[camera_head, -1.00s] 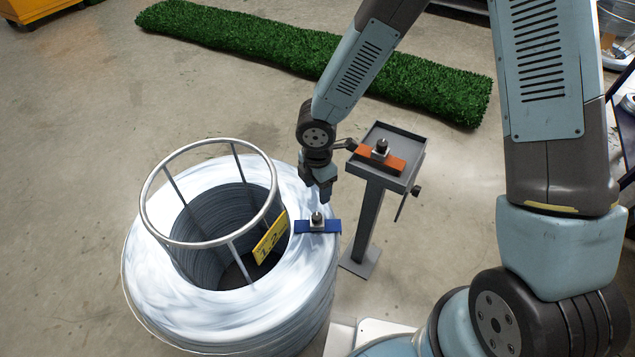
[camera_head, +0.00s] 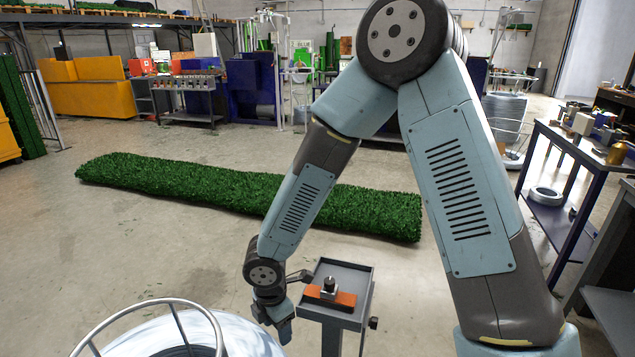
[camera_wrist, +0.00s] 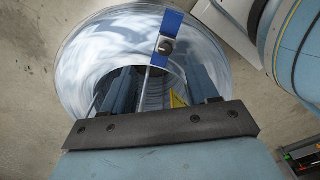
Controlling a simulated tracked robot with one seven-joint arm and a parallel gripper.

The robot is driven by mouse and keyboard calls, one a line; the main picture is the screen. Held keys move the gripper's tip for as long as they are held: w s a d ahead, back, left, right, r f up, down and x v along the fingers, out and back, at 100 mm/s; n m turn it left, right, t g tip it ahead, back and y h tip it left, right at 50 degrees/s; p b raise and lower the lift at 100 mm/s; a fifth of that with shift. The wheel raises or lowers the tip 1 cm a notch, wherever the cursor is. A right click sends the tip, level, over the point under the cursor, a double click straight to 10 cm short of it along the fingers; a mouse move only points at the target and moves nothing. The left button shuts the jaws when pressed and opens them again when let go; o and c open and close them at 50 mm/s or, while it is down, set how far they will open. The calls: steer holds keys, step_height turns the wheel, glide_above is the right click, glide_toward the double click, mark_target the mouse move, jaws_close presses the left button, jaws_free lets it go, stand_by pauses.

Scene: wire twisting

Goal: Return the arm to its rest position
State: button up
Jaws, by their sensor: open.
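My gripper (camera_head: 283,327) hangs at the low end of my blue-grey arm, left of the small grey stand, in the head view. In the wrist view my gripper (camera_wrist: 160,85) is open, its two fingers apart with nothing held between them. The wire coil (camera_wrist: 85,60) lies below it. A blue plate with a dark knob (camera_wrist: 168,38) rests on the coil's rim, beyond the fingertips and apart from them. In the head view the coil (camera_head: 255,343) shows only partly at the bottom edge, and the blue plate is out of frame.
The grey stand (camera_head: 365,283) holds an orange plate (camera_head: 344,299) with a knob, close beside my gripper. A metal hoop (camera_head: 150,303) rises from the coil. A long green hedge strip (camera_head: 250,190) lies behind. A shelf table (camera_head: 575,150) stands at right. Open floor lies at left.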

steer(key=w+d+r+m+t+h, duration=0.1)
steer(key=w+d+r+m, duration=0.2)
steer(key=d+r+m, duration=0.5)
steer(key=w+d+r+m+t+h, duration=0.1)
steer(key=w+d+r+m+t, duration=0.2)
steer(key=d+r, duration=0.95)
steer(key=s+d+r+m+t+y, duration=0.1)
steer(key=s+d+r+m+y, duration=0.1)
steer(key=s+d+r+m, duration=1.2)
steer(key=shift+s+r+m, duration=0.15)
steer(key=shift+r+m, duration=0.65)
steer(key=shift+r, duration=0.1)
